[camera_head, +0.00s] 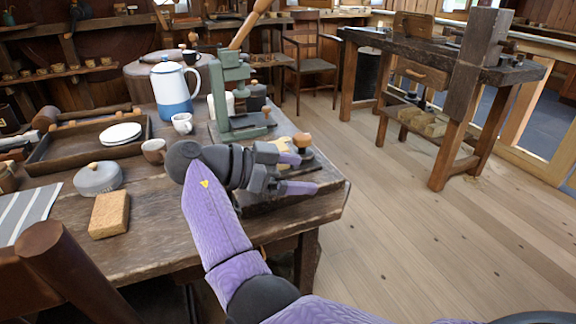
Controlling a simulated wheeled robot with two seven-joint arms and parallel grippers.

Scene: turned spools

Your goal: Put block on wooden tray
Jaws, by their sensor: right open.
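A light brown wooden block (108,214) lies on the near left part of the wooden table, in front of a grey lidded pot. A dark wooden tray (62,157) with raised sides sits farther back at the left, with white plates in it. The block is outside the tray, apart from it. My right gripper (308,173) is over the table's right end, fingers apart and pointing right, with nothing seen between them. It is well to the right of both block and tray. My left gripper is not in view.
A grey lidded pot (98,178), a brown cup (154,150), a white cup (182,123) and a blue-white jug (172,88) stand on the table. A green press (232,100) stands behind my right gripper. A striped cloth (28,212) lies left. A chair back (68,270) is near.

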